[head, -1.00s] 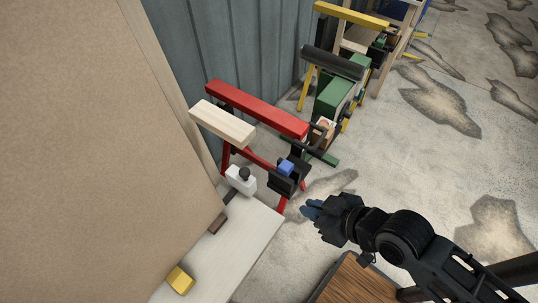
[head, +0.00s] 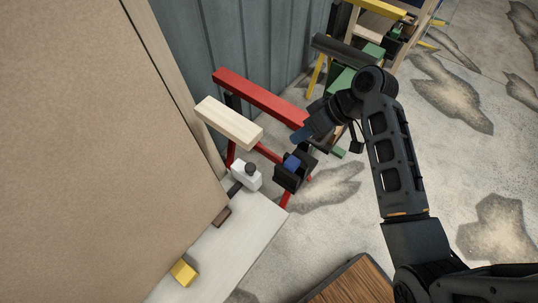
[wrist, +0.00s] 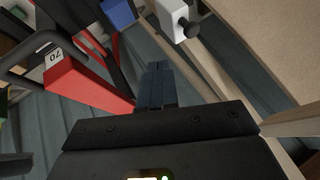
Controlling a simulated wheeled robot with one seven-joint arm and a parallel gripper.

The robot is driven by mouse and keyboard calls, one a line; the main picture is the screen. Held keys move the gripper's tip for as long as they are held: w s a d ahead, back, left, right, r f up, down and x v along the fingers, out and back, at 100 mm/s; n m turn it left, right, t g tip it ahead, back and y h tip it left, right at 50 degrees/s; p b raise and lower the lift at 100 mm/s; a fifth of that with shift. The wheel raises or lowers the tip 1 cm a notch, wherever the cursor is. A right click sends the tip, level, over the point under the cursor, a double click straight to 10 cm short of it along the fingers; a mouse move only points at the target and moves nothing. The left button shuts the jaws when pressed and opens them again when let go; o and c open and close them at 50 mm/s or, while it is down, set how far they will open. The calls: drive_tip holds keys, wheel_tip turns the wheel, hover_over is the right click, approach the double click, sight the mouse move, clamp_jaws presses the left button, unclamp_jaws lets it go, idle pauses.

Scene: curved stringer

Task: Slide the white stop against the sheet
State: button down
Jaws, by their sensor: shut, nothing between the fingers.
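The white stop (head: 246,175) has a dark knob on top and sits at the far end of the pale bench (head: 222,249), on a dark strip. It also shows in the wrist view (wrist: 174,20). The large brown sheet (head: 125,150) stands upright at the left, its lower corner close to the stop; a gap seems to lie between them, with a dark brown block (head: 221,217) near that corner. My gripper (head: 298,136) is shut and empty, above and right of the stop, beside the red stand. Its blue fingers show together in the wrist view (wrist: 156,85).
A black holder with a blue block (head: 291,163) is just below my gripper. A yellow block (head: 183,273) sits on the bench's near end. A wooden top (head: 350,283) stands at the bottom.

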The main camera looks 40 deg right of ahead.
drive_tip(key=x, duration=0.9)
drive_tip(key=shift+f, duration=0.1)
drive_tip(key=a+p, duration=0.1)
drive_tip(key=a, duration=0.3)
drive_tip(key=shift+a+f, duration=0.15)
